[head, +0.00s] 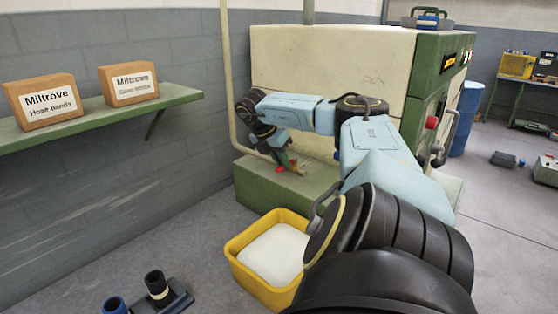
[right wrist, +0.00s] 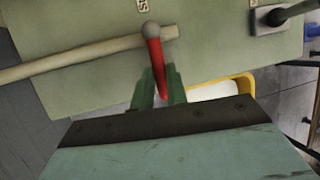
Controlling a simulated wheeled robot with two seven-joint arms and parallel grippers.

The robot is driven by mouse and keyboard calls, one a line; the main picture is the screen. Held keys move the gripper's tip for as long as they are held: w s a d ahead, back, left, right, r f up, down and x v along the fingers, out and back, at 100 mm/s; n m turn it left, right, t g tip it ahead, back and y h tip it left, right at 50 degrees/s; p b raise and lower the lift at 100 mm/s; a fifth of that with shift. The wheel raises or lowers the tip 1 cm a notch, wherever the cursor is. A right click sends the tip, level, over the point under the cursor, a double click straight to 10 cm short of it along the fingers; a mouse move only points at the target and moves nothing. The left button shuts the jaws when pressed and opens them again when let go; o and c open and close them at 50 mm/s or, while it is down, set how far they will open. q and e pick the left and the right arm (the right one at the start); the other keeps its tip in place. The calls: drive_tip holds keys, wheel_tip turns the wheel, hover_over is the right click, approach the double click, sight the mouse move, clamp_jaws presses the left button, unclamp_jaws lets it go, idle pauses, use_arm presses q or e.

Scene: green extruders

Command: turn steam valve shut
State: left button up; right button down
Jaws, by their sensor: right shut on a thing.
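The steam valve's red lever (right wrist: 154,58) runs from a grey round pivot (right wrist: 151,30) at the end of a pale pipe (right wrist: 85,58) in the right wrist view. My right gripper (right wrist: 160,80) has its green fingers closed around the lever's free end, one on each side. In the head view, my right gripper (head: 284,160) is low at the green base of the big cream and green machine (head: 330,60), beside small red parts (head: 280,170). The arm hides part of that area. My left gripper is not in view.
A yellow tub (head: 240,269) with white contents stands on the floor below my arm. A green shelf (head: 100,120) with two boxes is on the left wall. A grey plate with a dark handle (right wrist: 285,14) sits right of the lever. A blue drum (head: 467,120) stands behind.

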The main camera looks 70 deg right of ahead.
drive_tip(key=c, duration=1.4)
unclamp_jaws()
drive_tip(key=shift+r, duration=0.1)
drive_tip(key=shift+w+a+r, duration=0.1)
drive_tip(key=shift+w+r, duration=0.1)
drive_tip(key=shift+r, duration=0.1)
drive_tip(key=shift+p+v, duration=3)
drive_tip(key=shift+v, duration=3.2)
drive_tip(key=shift+s, duration=0.15)
